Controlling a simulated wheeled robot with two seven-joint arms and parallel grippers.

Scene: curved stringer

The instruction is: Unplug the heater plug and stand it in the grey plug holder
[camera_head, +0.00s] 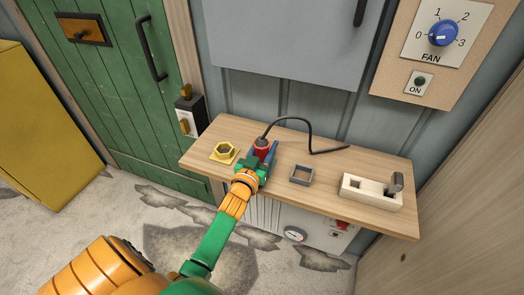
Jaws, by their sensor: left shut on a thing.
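The red heater plug (261,148) is at the back middle of the wooden shelf, with a black cable (309,128) arching from its top to the right. My left gripper (263,154) is shut on the plug, its blue fingers on either side of it. The plug looks roughly upright. Its lower end is hidden by the gripper, so I cannot tell whether it sits in a socket or is clear of it. The grey plug holder (302,184), a small open square frame, stands empty to the right of the gripper. My right gripper is not in view.
The wooden shelf (330,193) is bare around the holder. A white heater with a gauge (295,234) is below.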

